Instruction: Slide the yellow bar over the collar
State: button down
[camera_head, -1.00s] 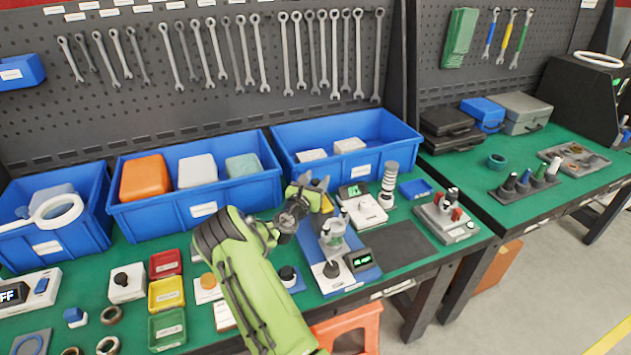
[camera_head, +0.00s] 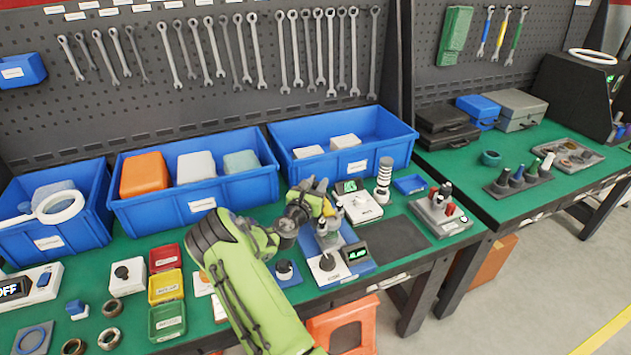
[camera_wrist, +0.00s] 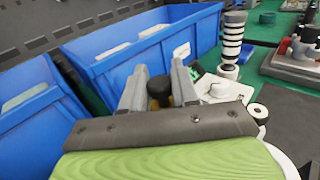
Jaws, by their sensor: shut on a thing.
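My gripper (camera_head: 320,192) is above the back of a blue-based test stand (camera_head: 360,268) in the head view. A small yellow piece, which I take for the yellow bar (camera_head: 327,208), shows at its fingertips. In the wrist view my gripper (camera_wrist: 158,82) has its two grey fingers on either side of a dark round knob with a yellowish part (camera_wrist: 161,103) below it. The stand carries upright metal posts and a small lit display (camera_head: 355,252). I cannot make out the collar clearly; my gripper and the posts crowd that spot.
A blue bin (camera_head: 395,140) stands close behind my gripper. A white device (camera_head: 358,205) and a striped ring stack (camera_head: 384,180) stand behind and right of the stand. A grey fixture with red knobs (camera_head: 442,218) is farther right. A dark mat (camera_head: 398,240) lies clear between.

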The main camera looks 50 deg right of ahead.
jog(key=shift+w+d+r, duration=0.15)
jog(key=shift+w+r, duration=0.1)
jog(key=shift+w, duration=0.05)
jog(key=c, duration=1)
grip_release()
jog(key=shift+s, duration=0.15)
jog(key=shift+o, duration=0.2)
jog(key=shift+f, duration=0.1)
jog(key=v, duration=1.6)
jog(key=shift+o, duration=0.3)
